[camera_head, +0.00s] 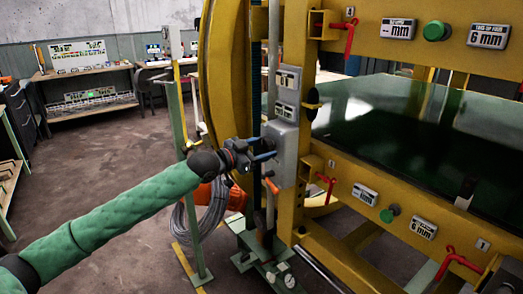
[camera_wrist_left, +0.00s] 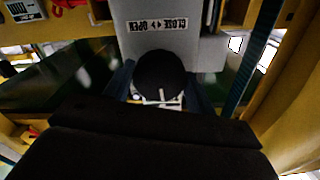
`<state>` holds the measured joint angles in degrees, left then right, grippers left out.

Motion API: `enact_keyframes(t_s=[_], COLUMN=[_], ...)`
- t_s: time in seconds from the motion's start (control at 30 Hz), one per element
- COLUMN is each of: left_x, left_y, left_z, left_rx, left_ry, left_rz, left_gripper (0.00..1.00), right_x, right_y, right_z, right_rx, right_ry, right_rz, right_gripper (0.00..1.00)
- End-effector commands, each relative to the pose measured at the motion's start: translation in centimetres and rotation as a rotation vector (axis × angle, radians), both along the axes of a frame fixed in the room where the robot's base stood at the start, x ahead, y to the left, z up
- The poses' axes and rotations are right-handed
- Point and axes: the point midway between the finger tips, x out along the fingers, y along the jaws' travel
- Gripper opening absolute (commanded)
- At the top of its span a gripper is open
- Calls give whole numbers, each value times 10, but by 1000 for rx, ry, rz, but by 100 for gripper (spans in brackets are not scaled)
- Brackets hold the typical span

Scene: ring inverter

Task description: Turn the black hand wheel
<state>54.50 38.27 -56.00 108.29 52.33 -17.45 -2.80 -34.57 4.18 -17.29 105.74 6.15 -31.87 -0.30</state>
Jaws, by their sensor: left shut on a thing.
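The black hand wheel (camera_wrist_left: 160,72) is round and dark in the left wrist view. It sits on a grey box (camera_wrist_left: 178,35) with an upside-down CLOSE/OPEN label. In the head view the box (camera_head: 283,150) is fixed to the yellow frame. My left gripper (camera_head: 266,149) comes in from the left, with its blue fingers level against the box. In the wrist view its fingers (camera_wrist_left: 160,88) stand on either side of the wheel, shut on it. The head view mostly hides the wheel behind the fingers. My right gripper is not in view.
The yellow ring machine (camera_head: 222,70) rises just behind my left gripper. Red levers (camera_head: 349,35) and green knobs stick out from its frame. A green post (camera_head: 186,170) and a coiled cable (camera_head: 205,215) stand near my forearm. Open floor lies to the left.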

Motion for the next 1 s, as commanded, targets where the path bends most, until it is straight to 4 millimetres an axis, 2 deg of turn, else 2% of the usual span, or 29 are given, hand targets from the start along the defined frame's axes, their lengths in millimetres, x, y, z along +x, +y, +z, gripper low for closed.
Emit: enact_keyframes(t_s=[0.5,0.6,0.7,1.0], left_x=[0,0,0,0], left_y=[0,0,0,0], left_z=[-2,-3,-3,-4], left_rx=[248,277,297,326], left_ry=[-329,-370,-399,-438], left_rz=[-1,-2,-1,-1], left_gripper=[33,33,33,33], right_x=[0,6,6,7], right_y=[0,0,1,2], right_z=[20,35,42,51], right_rx=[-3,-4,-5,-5], right_ry=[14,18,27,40], right_rz=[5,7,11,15], right_gripper=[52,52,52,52])
